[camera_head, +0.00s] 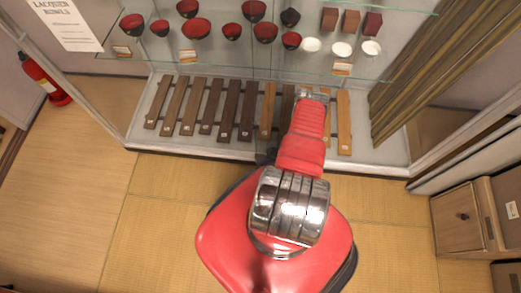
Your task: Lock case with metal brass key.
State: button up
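A glass display case (150,138) stands in front of me with glass shelves and a pale floor panel. No lock or keyhole can be made out on it. No brass key can be made out. My red arm with a chrome joint reaches up in front of the case's lower middle and covers part of its front edge. The fingers of my gripper cannot be seen, so whether it holds anything is hidden.
Dark bowls (196,29), white cups (341,49) and wooden strips (210,105) fill the case. A red fire extinguisher (45,80) stands left. A wooden drawer cabinet (462,217) stands right. The floor (150,220) left of me is clear.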

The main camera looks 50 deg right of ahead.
jog(key=shift+w+a+f, duration=0.2)
jog(key=shift+w+f, duration=0.05)
jog(key=shift+f, duration=0.2)
jog(key=shift+c, duration=0.2)
grip_shut()
